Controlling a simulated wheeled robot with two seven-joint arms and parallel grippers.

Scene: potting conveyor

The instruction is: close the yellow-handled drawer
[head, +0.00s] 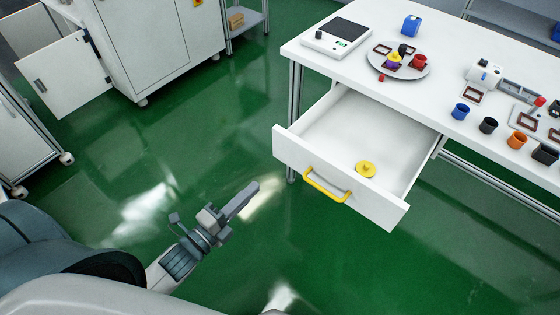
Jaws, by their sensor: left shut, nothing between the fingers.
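A white drawer (304,160) with a yellow handle (327,187) on its front stands pulled out from under the white table. A small yellow round piece (365,169) lies inside it. My left gripper (250,192) is shut and empty. It is in the air over the green floor, to the left of the drawer front and apart from the handle. My right gripper is not in view.
The white table (440,92) bears a scale (337,36), a round grey tray (399,66) with small parts, and several coloured cups along the right. A white cabinet (150,45) with an open door (65,75) stands at the upper left. The green floor before the drawer is clear.

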